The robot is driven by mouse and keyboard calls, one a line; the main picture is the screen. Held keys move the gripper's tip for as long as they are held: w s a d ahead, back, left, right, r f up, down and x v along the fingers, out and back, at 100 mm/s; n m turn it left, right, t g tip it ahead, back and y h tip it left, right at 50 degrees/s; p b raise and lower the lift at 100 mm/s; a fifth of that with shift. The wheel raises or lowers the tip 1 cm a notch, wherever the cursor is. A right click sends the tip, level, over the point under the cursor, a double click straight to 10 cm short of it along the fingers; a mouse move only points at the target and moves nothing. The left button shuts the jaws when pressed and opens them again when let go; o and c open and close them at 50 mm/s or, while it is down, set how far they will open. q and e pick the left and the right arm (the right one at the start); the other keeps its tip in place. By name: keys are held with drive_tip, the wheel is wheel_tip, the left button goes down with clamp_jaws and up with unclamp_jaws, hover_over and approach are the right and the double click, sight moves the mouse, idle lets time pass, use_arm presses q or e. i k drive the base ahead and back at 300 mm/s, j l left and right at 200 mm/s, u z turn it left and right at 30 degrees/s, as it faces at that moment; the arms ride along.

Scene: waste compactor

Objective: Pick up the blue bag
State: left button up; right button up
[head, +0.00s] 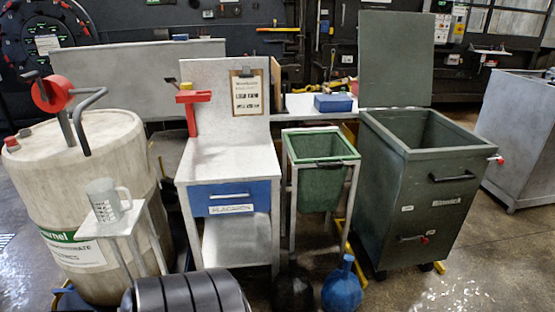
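The blue bag (342,287) stands on the floor at the bottom edge of the head view, right of centre. Its neck is gathered into a tied top that points up. Its lowest part is close to the frame edge. A black bag (293,287) of similar shape sits just to its left, with a small gap between them. Neither of my grippers shows in the head view, and nothing is seen touching the blue bag.
Behind the bags stand a green bin (320,192) on a white frame and a large dark green wheeled container (415,190). A white table with a blue drawer (235,198) is left. A large drum (95,215) and small stand with a mug (108,199) are further left.

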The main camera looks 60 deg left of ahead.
sight(341, 291)
drive_tip(key=u, duration=1.65)
